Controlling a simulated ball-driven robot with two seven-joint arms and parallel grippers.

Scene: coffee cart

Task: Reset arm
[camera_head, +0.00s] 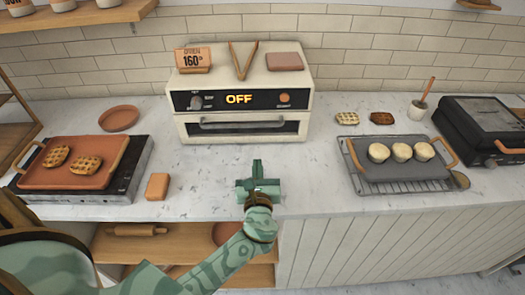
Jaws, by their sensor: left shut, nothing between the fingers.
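My left arm comes in from the lower left, patterned green. My left gripper (258,168) is shut and empty, held over the front part of the marble counter (320,195), in front of the oven (243,110). It touches none of the objects in view. The oven is white with a black panel that reads OFF, and its door is closed. My right gripper does not show in this view.
A terracotta tray (100,178) with two waffles sits on the left burner. A small orange block (157,186) lies beside it. At right, a grey tray (375,179) holds three round buns on a wire rack, near a black grill (480,120). Mid-counter is clear.

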